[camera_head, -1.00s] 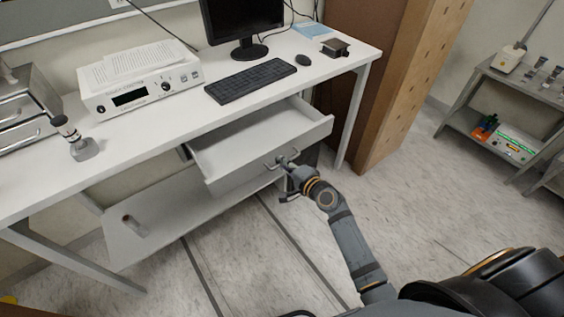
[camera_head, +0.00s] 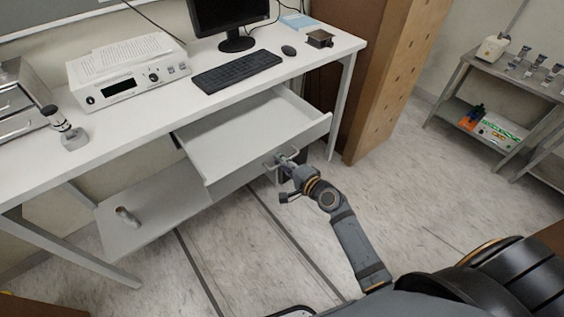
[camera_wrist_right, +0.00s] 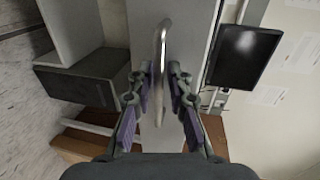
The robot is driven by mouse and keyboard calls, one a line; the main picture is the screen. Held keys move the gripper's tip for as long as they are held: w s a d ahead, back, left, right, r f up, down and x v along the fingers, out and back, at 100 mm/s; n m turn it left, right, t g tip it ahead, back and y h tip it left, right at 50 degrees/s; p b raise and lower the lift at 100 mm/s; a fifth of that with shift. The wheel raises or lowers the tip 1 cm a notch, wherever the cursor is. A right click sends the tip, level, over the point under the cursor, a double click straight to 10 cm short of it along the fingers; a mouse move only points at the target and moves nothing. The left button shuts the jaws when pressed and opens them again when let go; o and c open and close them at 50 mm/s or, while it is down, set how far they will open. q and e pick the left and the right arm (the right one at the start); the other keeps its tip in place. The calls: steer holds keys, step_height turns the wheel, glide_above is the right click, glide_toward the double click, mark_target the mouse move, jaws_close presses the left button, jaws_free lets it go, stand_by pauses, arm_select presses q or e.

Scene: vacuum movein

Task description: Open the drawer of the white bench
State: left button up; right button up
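The white bench (camera_head: 140,138) stretches across the left and middle of the head view. Its white drawer (camera_head: 235,140) is pulled well out and looks empty inside. My right gripper (camera_head: 281,158) is at the metal handle on the drawer front. In the right wrist view, the handle (camera_wrist_right: 163,40) runs between the two fingers of the right gripper (camera_wrist_right: 162,75), which are closed in around it; a narrow gap shows, and exact contact is hard to see. My left gripper is not in view.
The bench carries a white instrument (camera_head: 128,76), a keyboard (camera_head: 237,72), a monitor (camera_head: 233,15) and a mouse (camera_head: 289,50). A low shelf (camera_head: 150,220) lies under the bench. A brown cabinet (camera_head: 385,85) stands right of it. A metal rack (camera_head: 490,100) is farther right. Open floor lies between.

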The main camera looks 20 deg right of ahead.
steer(key=v, duration=0.7)
steer(key=shift+s, duration=0.25)
steer(key=shift+d, duration=0.1)
steer(key=s+d+f+n+g+h, duration=0.2)
steer(key=s+d+f, duration=0.15)
steer(key=f, duration=0.75)
steer(key=s+d+f+n+g+h, duration=0.1)
steer(key=s+d+f+n+g, duration=0.3)
steer(key=f, duration=0.7)
steer(key=s+d+f+g+h, duration=0.1)
steer(key=s+f+h, duration=0.1)
steer(key=s+f, duration=0.65)
steer(key=s+f+n+g, duration=0.3)
steer(key=s+f, duration=0.5)
steer(key=s, duration=0.3)
steer(key=s+f+n+g+h, duration=0.1)
steer(key=s+f+n+g, duration=0.2)
steer(key=s+f+n, duration=0.2)
steer(key=s+f, duration=0.3)
steer(key=s, duration=0.3)
steer(key=shift+s+f, duration=0.35)
